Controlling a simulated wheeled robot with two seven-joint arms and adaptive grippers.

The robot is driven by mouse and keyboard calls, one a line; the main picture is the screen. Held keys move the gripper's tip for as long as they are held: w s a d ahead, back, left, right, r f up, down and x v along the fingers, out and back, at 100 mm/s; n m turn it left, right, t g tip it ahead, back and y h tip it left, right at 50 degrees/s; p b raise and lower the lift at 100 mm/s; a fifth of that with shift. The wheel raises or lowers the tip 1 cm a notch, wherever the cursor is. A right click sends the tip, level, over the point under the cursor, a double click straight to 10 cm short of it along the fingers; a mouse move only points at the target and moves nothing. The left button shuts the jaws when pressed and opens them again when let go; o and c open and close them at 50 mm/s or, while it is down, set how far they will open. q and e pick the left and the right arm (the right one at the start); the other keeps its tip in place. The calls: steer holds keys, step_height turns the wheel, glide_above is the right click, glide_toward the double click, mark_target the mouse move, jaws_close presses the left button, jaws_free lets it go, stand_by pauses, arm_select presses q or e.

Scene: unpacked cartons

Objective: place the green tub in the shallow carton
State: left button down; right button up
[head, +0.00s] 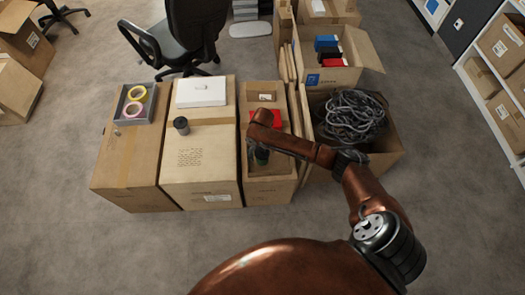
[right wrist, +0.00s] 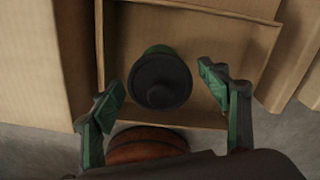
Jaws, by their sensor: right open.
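The green tub (head: 261,157), with a dark lid, stands within the walls of the shallow carton (head: 268,194), toward its near end. The right wrist view shows the tub (right wrist: 163,82) from above, its dark lid hiding most of the green body, inside the carton (right wrist: 262,45). My right gripper (right wrist: 164,90) is open, with one finger on each side of the tub and visible gaps to both. In the head view my right arm hides part of the carton and most of the gripper. My left gripper is in neither view.
To the left, closed cartons carry a dark can (head: 181,125), a white box (head: 201,92) and a grey tray (head: 121,113) with tape rolls. A cable-filled carton (head: 388,158) stands close on the right.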

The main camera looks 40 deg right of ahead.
steer(key=shift+r, duration=0.3)
step_height(320, 180, up, 10)
steer(key=p, duration=0.4)
steer(key=shift+r, duration=0.25)
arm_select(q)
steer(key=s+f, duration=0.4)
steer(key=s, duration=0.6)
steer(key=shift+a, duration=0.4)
arm_select(e)
steer(key=shift+r, duration=0.6)
